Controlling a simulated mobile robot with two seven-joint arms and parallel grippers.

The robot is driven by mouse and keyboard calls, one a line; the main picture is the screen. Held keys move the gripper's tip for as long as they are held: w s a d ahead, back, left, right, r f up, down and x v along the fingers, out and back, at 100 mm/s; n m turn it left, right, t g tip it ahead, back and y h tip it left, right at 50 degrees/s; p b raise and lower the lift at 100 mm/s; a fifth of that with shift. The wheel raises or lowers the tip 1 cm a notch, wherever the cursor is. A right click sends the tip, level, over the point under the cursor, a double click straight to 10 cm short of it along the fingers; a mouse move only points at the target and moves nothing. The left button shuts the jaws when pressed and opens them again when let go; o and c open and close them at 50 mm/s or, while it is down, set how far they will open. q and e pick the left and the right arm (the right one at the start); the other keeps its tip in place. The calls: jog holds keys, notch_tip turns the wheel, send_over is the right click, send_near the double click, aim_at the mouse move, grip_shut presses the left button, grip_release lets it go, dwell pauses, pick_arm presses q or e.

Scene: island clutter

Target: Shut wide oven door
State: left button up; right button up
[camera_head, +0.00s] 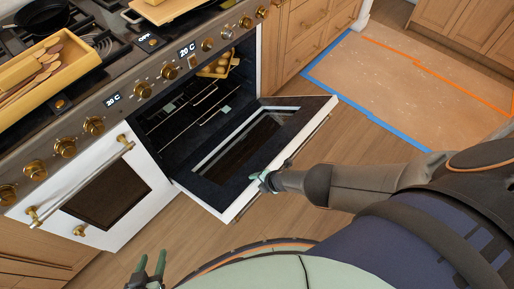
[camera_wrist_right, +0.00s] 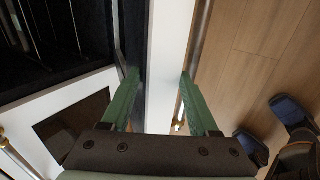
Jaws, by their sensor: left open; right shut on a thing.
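The wide oven door (camera_head: 292,113) hangs open, sloping out and down from the oven cavity (camera_head: 185,108). It has a dark inner face, a window and white edges. Its bar handle (camera_head: 311,136) runs along the outer side. My right gripper (camera_head: 264,181) is at the door's outer edge, shut on it. In the right wrist view its green fingers (camera_wrist_right: 160,98) straddle the white door edge (camera_wrist_right: 168,50), with the handle (camera_wrist_right: 199,60) beside the right finger. My left gripper (camera_head: 149,270) is open and empty, low in the head view, away from the door.
A narrower oven door (camera_head: 112,196) to the left is shut. Inside the wide oven are racks and a yellow tray (camera_head: 219,65) of round items. A wooden utensil box (camera_head: 45,75) and pans stand on the stove top. Wood floor lies clear beyond the door, with a tape-marked area (camera_head: 410,85).

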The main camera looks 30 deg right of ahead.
jog(key=shift+g, duration=0.3)
jog(key=shift+w+a+r+p, duration=0.35)
jog(key=shift+w+r, duration=0.3)
jog(key=shift+r, duration=0.1)
jog(key=shift+w+a+r+p, duration=0.35)
jog(key=shift+w+r, duration=0.25)
jog(key=shift+r, duration=0.2)
jog(key=shift+w+a+r+p, duration=0.3)
jog(key=shift+w+r+p, duration=0.05)
jog(key=shift+w+r, duration=0.35)
jog(key=shift+r, duration=0.1)
jog(key=shift+w+a+r+g, duration=0.15)
jog(key=shift+w+a+r, duration=0.1)
jog(key=shift+w+r, duration=0.25)
jog(key=shift+w+a+r+g, duration=0.15)
jog(key=shift+w+a+r, duration=0.05)
jog(key=shift+w+r, duration=0.25)
jog(key=shift+w+a+r+g+h, duration=0.15)
jog(key=shift+w+a+r+g, duration=0.05)
jog(key=shift+w+r, duration=0.35)
jog(key=shift+w+a+r+g+h, duration=0.15)
jog(key=shift+w+r+g, duration=0.05)
jog(key=shift+w+r, duration=0.3)
